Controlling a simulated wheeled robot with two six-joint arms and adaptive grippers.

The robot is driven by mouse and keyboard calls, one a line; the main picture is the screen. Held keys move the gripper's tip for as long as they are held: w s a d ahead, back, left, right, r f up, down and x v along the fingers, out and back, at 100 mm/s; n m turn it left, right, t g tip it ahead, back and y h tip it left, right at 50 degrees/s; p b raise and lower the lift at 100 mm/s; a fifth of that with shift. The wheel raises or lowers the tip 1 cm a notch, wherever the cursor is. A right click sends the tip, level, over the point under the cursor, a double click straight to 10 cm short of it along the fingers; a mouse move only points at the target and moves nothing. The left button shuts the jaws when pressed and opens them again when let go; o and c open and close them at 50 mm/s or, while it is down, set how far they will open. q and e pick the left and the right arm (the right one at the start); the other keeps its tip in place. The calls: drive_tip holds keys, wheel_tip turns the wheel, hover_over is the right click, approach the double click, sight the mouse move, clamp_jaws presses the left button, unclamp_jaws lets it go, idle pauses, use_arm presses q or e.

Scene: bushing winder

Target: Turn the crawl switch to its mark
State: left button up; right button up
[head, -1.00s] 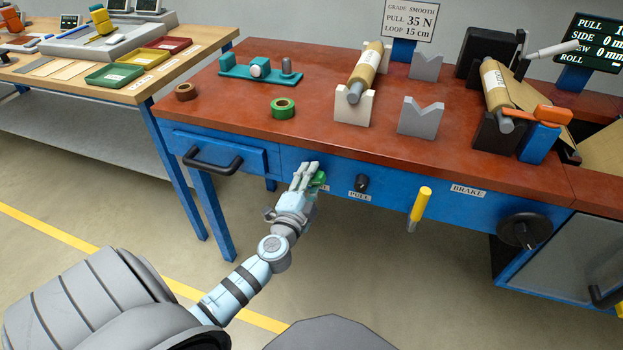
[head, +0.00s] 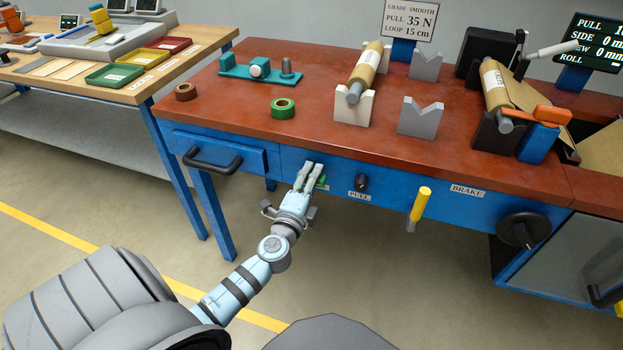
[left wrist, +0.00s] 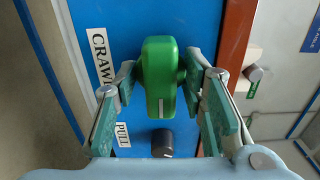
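The crawl switch is a green, rounded knob with a white line; in the left wrist view (left wrist: 160,70) it stands between my fingers, its line towards the picture's bottom. In the head view only a sliver of the crawl switch (head: 322,183) shows beside my fingers, on the blue front panel. My left gripper (head: 314,168) reaches it from below; in the left wrist view its two fingertips (left wrist: 160,72) converge on both sides of the knob and look closed on it. The CRAWL label (left wrist: 102,55) is partly covered. I see no clear target mark. My right gripper is not in view.
A dark pull knob (head: 361,182) sits just right of the switch above its PULL label (head: 359,195). Farther right are a yellow brake lever (head: 420,204) and a black handwheel (head: 524,230). A drawer handle (head: 210,161) sticks out at left. The red tabletop (head: 250,120) overhangs the panel.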

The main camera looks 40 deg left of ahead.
use_arm(q)
drive_tip(key=v, duration=1.2)
